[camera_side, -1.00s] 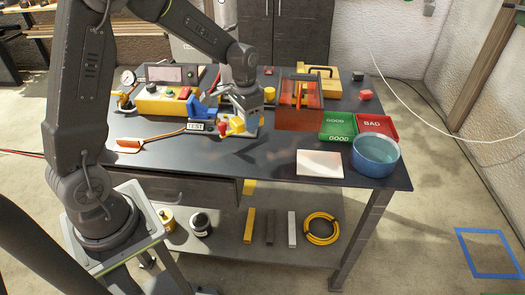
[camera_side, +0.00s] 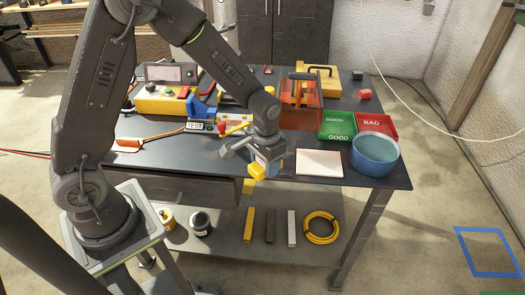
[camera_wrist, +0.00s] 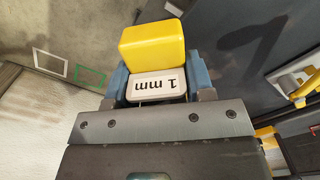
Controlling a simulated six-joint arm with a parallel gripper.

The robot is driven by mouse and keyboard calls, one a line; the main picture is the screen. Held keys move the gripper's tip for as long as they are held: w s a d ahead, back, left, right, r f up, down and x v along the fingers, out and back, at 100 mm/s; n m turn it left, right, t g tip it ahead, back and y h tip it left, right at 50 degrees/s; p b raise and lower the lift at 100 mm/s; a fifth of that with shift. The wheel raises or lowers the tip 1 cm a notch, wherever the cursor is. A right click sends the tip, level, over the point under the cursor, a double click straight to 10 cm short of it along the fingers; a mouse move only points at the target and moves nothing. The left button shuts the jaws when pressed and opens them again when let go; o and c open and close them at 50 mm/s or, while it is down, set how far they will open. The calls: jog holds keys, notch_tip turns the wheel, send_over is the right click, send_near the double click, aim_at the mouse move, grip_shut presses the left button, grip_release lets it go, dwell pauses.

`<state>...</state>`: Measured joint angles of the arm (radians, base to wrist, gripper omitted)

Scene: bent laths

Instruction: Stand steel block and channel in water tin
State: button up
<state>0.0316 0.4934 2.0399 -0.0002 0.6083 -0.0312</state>
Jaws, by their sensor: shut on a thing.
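My gripper (camera_side: 266,163) is over the front part of the bench. It is shut on a yellow block (camera_side: 257,172) with a white "1 mm" label, clear between the blue fingers in the wrist view (camera_wrist: 153,48). The blue round tin (camera_side: 375,155) stands at the bench's right end, apart from my gripper, with pale blue water inside. On the lower shelf lie a yellow bar (camera_side: 248,225), a dark bar (camera_side: 270,226) and a light grey bar (camera_side: 292,229). I cannot tell which of these is the steel block or the channel.
A white plate (camera_side: 319,163) lies between my gripper and the tin. Green (camera_side: 338,125) and red (camera_side: 378,126) trays stand behind the tin. An orange see-through box (camera_side: 300,108) stands behind my gripper. A yellow cable coil (camera_side: 321,229) lies on the shelf.

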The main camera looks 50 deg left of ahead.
jog(key=a, duration=0.6)
jog(key=shift+r, duration=0.2)
notch_tip(320, 180, up, 12)
jog(key=m, duration=0.9)
send_over(233, 123)
jog(key=shift+f, duration=2.35)
notch_tip(233, 123, down, 10)
jog(key=shift+r, duration=0.15)
